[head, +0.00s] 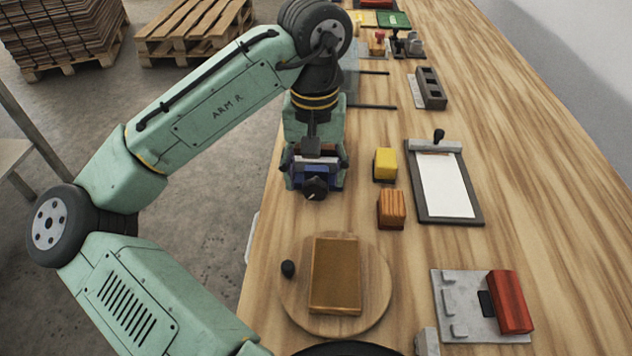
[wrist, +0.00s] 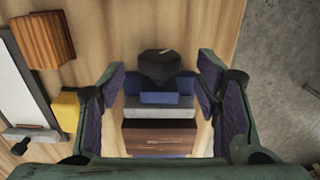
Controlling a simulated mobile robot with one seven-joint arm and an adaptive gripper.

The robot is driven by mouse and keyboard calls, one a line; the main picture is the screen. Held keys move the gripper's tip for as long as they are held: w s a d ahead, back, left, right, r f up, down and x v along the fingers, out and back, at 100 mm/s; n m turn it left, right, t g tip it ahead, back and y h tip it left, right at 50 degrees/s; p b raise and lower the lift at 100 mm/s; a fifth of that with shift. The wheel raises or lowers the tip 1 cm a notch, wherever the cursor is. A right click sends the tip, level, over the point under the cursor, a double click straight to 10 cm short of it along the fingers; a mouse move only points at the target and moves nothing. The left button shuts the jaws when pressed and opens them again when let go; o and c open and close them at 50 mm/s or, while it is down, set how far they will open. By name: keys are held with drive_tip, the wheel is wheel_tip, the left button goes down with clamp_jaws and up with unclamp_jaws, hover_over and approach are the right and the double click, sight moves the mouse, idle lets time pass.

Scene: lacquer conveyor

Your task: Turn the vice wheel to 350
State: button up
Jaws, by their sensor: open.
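The vice (head: 322,178) is small and blue with grey jaws, at the left edge of the wooden bench. Its black wheel (head: 315,188) is on the side toward the head camera. In the wrist view the wheel (wrist: 160,66) is at upper centre with a small pale mark near its top; I cannot read a number. The blue vice body (wrist: 160,98), a grey bar and a brown block lie below it. My gripper (wrist: 161,75) is open, with one finger on each side of the wheel and a gap on both sides. In the head view the arm hides part of the vice.
A yellow block (head: 385,164) and an orange-brown wooden block (head: 391,209) stand right of the vice. A clipboard (head: 479,205) lies farther right. A round board (head: 372,291) with a brown block and black knob sits in front. The bench's left edge is close.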

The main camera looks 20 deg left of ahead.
sight(316, 181)
drive_tip(key=shift+f, duration=1.7)
drive_tip(key=c, duration=1.2)
drive_tip(key=shift+r+p, duration=0.15)
drive_tip(key=shift+p, duration=0.2)
